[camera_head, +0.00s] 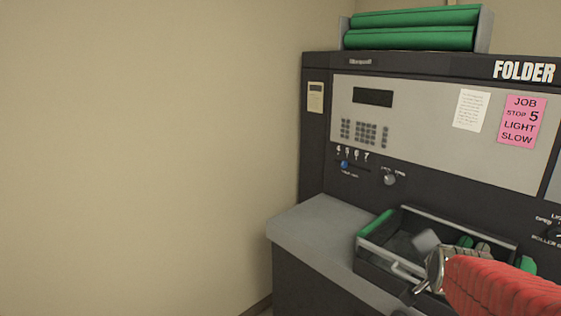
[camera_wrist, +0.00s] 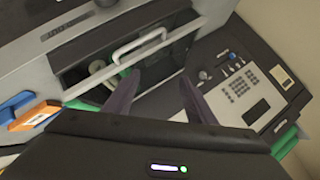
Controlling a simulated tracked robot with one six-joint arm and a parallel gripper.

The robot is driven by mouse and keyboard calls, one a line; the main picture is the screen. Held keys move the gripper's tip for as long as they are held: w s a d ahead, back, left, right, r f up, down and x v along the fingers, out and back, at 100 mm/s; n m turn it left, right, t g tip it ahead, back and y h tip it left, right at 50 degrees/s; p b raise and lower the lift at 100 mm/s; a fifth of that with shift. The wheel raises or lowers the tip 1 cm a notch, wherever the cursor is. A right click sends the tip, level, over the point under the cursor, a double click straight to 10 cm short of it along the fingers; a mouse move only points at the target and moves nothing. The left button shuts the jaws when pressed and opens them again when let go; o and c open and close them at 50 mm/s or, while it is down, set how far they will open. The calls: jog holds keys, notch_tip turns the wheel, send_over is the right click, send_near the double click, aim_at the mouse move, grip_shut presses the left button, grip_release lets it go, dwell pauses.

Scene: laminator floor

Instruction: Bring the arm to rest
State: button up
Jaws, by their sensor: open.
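My arm enters the head view at lower right in a red ribbed sleeve. My gripper (camera_head: 428,282) is in front of the open dark tray (camera_head: 385,268) of the folder machine; its fingers are hard to make out there. In the wrist view my gripper (camera_wrist: 158,92) shows two dark fingers spread apart with nothing between them. The tray with its pale handle (camera_wrist: 139,44) lies beyond the fingertips. I cannot tell how far the fingers are from it.
The folder machine (camera_head: 430,125) has a keypad, a blue knob and a pink job card (camera_head: 521,121). Green rollers (camera_head: 415,28) lie on top. A grey ledge (camera_head: 315,225) juts out at left. Blue (camera_wrist: 17,105) and orange (camera_wrist: 33,117) items show at left. A bare wall is left.

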jog(key=s+a+f+n+g+y, duration=0.3)
jog(key=s+a+n, duration=1.1)
jog(key=s+a, duration=0.5)
jog(key=s+g+y, duration=0.1)
jog(key=s, duration=0.2)
jog(key=shift+a+f+g, duration=0.2)
jog(key=shift+g, duration=0.2)
jog(key=shift+c, duration=0.5)
